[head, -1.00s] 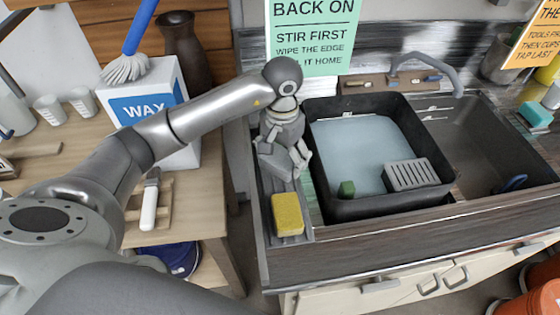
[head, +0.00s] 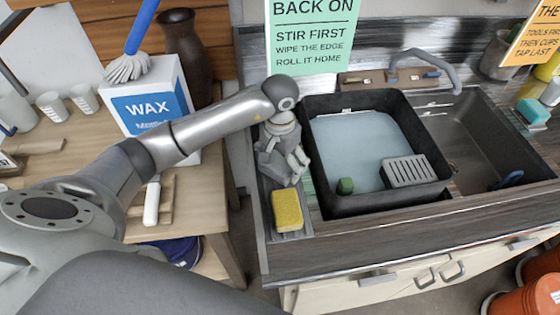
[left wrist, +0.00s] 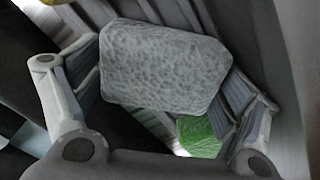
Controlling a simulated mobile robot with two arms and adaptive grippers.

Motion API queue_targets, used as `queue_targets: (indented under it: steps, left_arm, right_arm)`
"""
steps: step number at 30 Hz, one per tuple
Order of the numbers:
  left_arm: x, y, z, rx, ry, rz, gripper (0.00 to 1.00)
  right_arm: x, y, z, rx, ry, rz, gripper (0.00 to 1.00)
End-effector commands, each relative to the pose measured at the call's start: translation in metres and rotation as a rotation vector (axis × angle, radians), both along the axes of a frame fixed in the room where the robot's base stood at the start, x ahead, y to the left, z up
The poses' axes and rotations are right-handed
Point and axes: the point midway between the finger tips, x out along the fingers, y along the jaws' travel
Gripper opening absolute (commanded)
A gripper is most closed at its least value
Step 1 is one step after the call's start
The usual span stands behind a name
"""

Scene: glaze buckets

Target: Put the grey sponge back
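The grey sponge (left wrist: 165,65) sits between the two fingers of my left gripper (head: 282,168) in the left wrist view, with a finger pad against each side. My left gripper is shut on it. In the head view this gripper points down over the long narrow grey tray (head: 292,238), left of the black tub; the fingers largely hide the sponge there. A yellow sponge (head: 287,209) lies in the near end of the tray, just in front of the gripper. My right gripper is not in view.
A green thing (left wrist: 198,136) shows below the held sponge in the wrist view. A wax box (head: 150,100) and brush (head: 128,66) stand left.

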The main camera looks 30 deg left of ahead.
Motion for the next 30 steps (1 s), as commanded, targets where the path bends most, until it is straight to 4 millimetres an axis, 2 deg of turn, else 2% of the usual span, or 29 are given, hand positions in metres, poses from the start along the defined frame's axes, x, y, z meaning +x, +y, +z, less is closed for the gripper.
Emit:
queue_targets:
  steps: [8, 11, 24, 30]
  left_arm:
    - [0.000, 0.000, 0.003, -0.001, 0.000, 0.000, 0.90]
    - [0.002, 0.000, 0.011, -0.001, -0.005, 0.000, 0.90]
    - [0.001, 0.000, 0.097, 0.001, -0.006, 0.000, 0.90]
    - [0.001, 0.000, 0.117, 0.001, -0.002, 0.000, 0.90]
  right_arm:
    - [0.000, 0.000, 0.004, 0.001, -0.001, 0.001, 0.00]
    - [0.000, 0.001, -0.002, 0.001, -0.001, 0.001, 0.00]
    - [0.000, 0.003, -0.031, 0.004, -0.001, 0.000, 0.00]
    - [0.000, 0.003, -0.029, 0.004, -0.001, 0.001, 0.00]
